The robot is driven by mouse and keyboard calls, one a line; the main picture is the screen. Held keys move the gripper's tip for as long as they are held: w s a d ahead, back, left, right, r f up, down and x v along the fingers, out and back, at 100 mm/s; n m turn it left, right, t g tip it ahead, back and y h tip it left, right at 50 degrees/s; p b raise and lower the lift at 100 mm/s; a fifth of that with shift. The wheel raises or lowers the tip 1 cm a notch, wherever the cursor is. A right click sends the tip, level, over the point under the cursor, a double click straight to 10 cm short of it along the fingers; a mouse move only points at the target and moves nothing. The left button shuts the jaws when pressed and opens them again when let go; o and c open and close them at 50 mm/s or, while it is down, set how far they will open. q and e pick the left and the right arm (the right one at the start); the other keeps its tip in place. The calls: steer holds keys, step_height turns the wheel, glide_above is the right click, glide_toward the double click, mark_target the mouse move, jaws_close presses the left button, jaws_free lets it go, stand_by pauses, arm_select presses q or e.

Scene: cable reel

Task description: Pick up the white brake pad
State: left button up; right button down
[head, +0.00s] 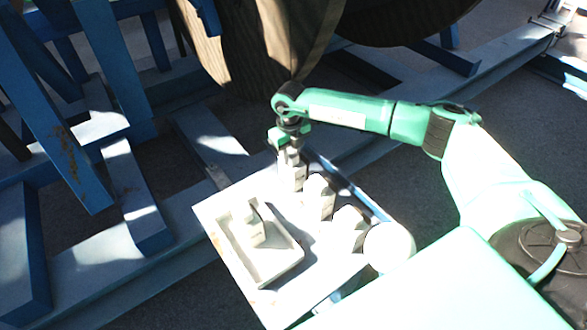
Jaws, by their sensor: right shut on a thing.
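My right gripper (289,155) points down at the far corner of a pale board, shut on a white brake pad (294,179). The pad is a small upright block, and its top is partly hidden by the fingers. I cannot tell whether its base touches the board. Two similar white blocks stand in a row nearer to me, one in the middle (319,199) and one closer (347,229). My left gripper is not in view.
A shallow pale tray (290,262) lies on the board (216,204) with another white block (249,229) in it. A white round object (389,247) sits at the near right corner. Blue steel beams (150,225) and a large wooden reel (250,45) stand behind and left.

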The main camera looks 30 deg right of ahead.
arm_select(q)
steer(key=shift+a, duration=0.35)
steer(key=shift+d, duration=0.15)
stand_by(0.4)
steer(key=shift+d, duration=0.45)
arm_select(e)
steer(key=shift+w+r, duration=0.1)
steer(key=shift+r, duration=0.05)
steer(key=shift+r, duration=0.1)
